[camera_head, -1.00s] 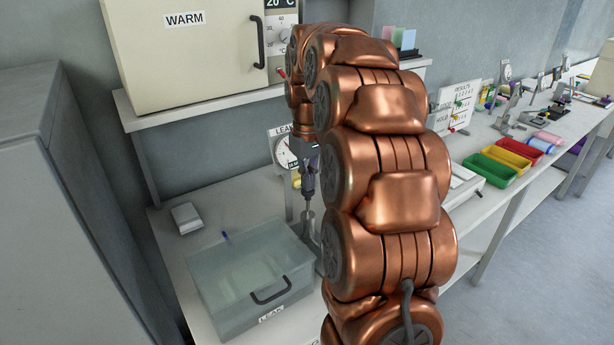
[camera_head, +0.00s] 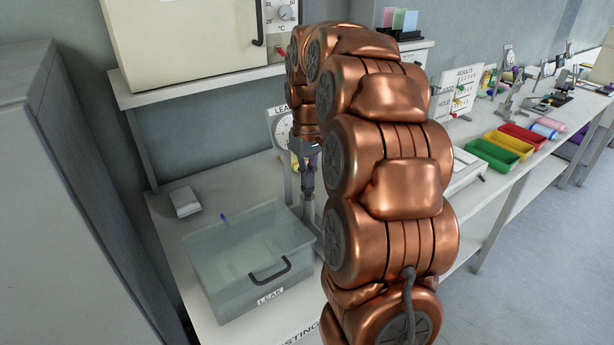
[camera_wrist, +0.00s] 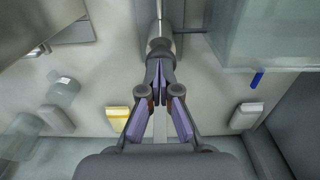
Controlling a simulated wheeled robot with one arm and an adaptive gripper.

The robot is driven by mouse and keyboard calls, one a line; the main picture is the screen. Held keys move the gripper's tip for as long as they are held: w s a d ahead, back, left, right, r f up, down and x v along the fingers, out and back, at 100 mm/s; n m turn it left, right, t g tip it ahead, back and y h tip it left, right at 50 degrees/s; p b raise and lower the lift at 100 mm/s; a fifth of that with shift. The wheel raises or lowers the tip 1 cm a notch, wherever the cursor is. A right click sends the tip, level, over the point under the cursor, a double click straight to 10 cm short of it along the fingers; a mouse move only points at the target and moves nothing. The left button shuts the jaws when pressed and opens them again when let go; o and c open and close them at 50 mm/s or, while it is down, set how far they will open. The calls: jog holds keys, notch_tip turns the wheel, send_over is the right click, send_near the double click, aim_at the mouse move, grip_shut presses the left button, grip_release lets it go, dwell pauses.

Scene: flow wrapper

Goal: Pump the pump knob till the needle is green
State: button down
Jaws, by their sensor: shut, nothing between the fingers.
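My gripper (camera_head: 308,190) points down behind the right end of the clear tank, its fingers together. In the wrist view the closed fingertips (camera_wrist: 160,72) are at the near end of a grey metal pump cylinder (camera_wrist: 159,38). The pump also shows as a grey post (camera_head: 308,212) just below the fingers in the head view. The pump knob cannot be made out and seems covered by the fingertips; I cannot tell whether they touch it. The round white gauge (camera_head: 281,131) stands behind, partly covered by my arm; its needle's colour zone cannot be read.
The clear tank (camera_head: 216,273) marked LEAK stands left of the pump. A small white box (camera_head: 185,202) lies behind it. The shelf (camera_head: 200,88) with the WARM oven is above. Colored bins (camera_head: 489,155) stand farther right. My arm hides much of the bench.

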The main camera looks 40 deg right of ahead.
notch_tip(320, 180, up, 14)
dwell(1.0)
dwell(1.1)
jog(key=s+a+f+n+g+p, duration=0.15)
jog(key=s+a+f, duration=0.25)
jog(key=s+a, duration=0.55)
jog(key=s+a+f+m+p, duration=0.15)
jog(key=s+a+f, duration=0.25)
jog(key=s+a, duration=0.5)
jog(key=s+a+f+p, duration=0.2)
jog(key=s+a+f, duration=0.2)
jog(key=s, duration=0.6)
notch_tip(320, 180, down, 2)
jog(key=shift+a+f+n, duration=0.2)
jog(key=shift+f+n, duration=0.05)
jog(key=shift+n, duration=0.05)
jog(key=shift+d, duration=0.1)
dwell(1.4)
